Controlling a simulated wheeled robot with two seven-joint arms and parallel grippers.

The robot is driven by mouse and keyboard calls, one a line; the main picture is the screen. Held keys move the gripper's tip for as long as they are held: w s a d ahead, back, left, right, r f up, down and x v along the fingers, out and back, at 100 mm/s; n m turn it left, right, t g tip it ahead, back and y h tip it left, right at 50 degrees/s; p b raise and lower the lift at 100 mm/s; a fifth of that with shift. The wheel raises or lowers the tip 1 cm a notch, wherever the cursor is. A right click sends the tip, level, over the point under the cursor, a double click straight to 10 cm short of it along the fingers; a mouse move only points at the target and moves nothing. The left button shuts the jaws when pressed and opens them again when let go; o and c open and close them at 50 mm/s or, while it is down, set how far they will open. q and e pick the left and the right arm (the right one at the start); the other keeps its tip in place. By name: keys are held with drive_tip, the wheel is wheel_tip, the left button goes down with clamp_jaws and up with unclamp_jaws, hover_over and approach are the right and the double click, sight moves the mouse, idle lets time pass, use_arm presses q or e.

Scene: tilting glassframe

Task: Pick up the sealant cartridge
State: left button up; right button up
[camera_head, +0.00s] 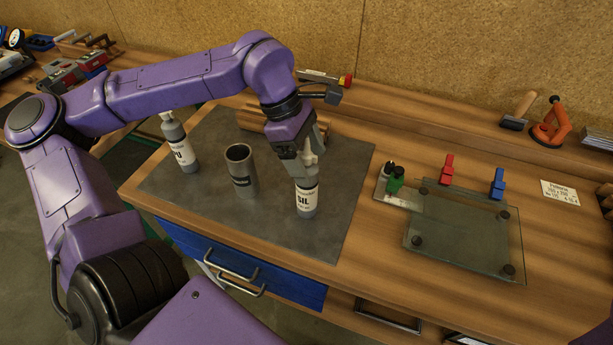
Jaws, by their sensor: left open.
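A grey cartridge with a white label reading "SIL" (307,200) stands upright on the dark grey mat (343,195). My left gripper (308,165) is open, right over the cartridge's top, with its fingers around or beside the upper end; I cannot tell whether they touch it. The cartridge's nozzle is mostly hidden by the gripper. My right gripper is not in view.
A grey open cup (241,172) stands on the mat left of the labelled cartridge. A glass plate (465,240) with red, blue and green clamps lies to the right. Wooden strips (253,121) lie behind my gripper. Blue drawers (238,266) front the bench.

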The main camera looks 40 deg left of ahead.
use_arm(q)
drive_tip(key=shift+s+d+f, duration=0.1)
drive_tip(key=shift+f, duration=0.05)
clamp_jaws()
